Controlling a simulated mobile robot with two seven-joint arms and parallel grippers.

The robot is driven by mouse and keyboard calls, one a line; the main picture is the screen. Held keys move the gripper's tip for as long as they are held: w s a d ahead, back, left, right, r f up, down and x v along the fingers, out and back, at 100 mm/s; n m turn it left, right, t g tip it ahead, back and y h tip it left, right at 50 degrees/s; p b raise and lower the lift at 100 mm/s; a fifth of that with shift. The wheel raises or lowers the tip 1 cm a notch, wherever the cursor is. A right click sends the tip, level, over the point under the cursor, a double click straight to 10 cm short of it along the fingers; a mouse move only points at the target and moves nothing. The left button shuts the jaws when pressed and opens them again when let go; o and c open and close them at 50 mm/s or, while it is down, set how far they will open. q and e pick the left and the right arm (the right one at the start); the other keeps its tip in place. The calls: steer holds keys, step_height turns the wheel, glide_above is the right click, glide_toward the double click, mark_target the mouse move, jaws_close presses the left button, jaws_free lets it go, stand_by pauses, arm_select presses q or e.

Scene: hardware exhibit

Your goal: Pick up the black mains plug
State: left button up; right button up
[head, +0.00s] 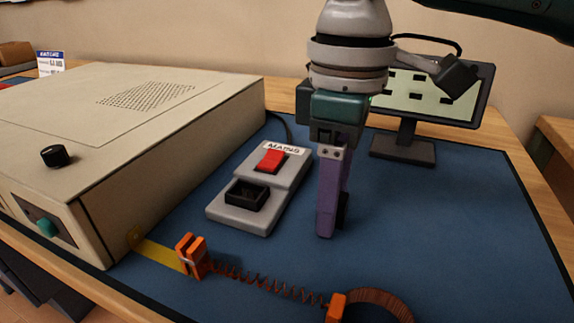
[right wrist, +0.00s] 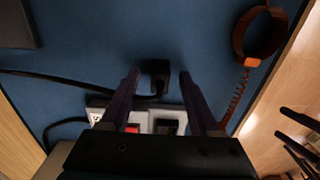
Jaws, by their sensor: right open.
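The black mains plug (right wrist: 158,72) lies on the blue mat, with its black lead running off to the left in the right wrist view. My right gripper (right wrist: 160,75) is open, with one finger on each side of the plug and a gap to each. In the head view the right gripper (head: 327,232) points down over the mat, right of the mains switch box. A small dark part, likely the plug (head: 344,210), shows behind its purple finger; the rest is hidden. I cannot tell the fingertips' exact height. My left gripper is not in view.
The grey mains box (head: 228,214) has a red switch (head: 271,160) and a black socket (head: 247,194). A large beige instrument (head: 120,110) stands left. A monitor (head: 403,150) stands behind. An orange clip (head: 192,256) and coiled wrist strap (head: 375,300) lie in front. The mat's right side is clear.

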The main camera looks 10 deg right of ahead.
steer(key=shift+f, duration=0.3)
steer(key=shift+c, duration=0.4)
jaws_close()
